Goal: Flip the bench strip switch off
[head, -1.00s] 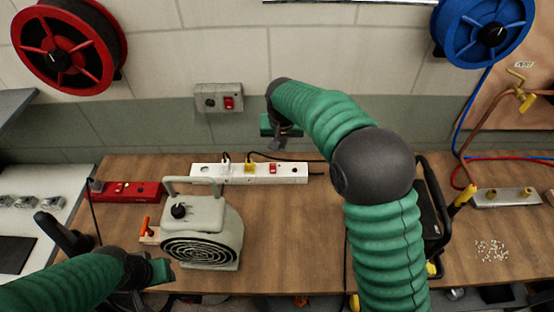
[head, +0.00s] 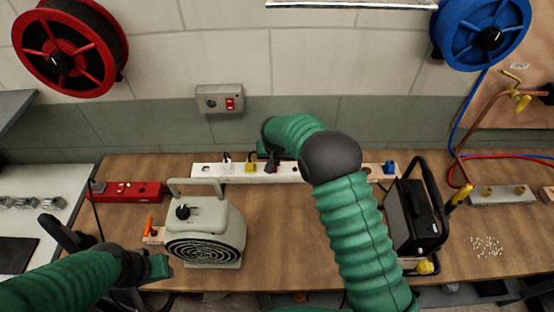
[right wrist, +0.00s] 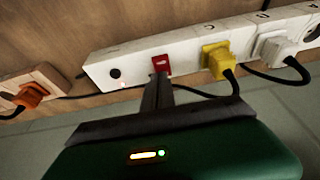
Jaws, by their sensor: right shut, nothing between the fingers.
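The bench strip is a long white power strip (head: 208,171) lying along the back of the bench, with a white plug and a yellow plug (head: 250,166) in it. It also shows in the right wrist view (right wrist: 132,60). Its red switch (right wrist: 161,64) is beside the yellow plug. My right gripper (right wrist: 156,82) is shut and empty, its tips at the near edge of the switch; I cannot tell whether they touch. In the head view my right gripper (head: 271,167) mostly covers the switch. A small light glows near the strip's end. My left gripper (head: 160,267) is low at the left, its jaws unclear.
A grey fan heater (head: 205,235) stands in front of the strip's left part. A red power strip (head: 133,192) lies further left. A wall box with a red switch (head: 230,103) is above. A black framed unit (head: 412,215) stands right of my right arm.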

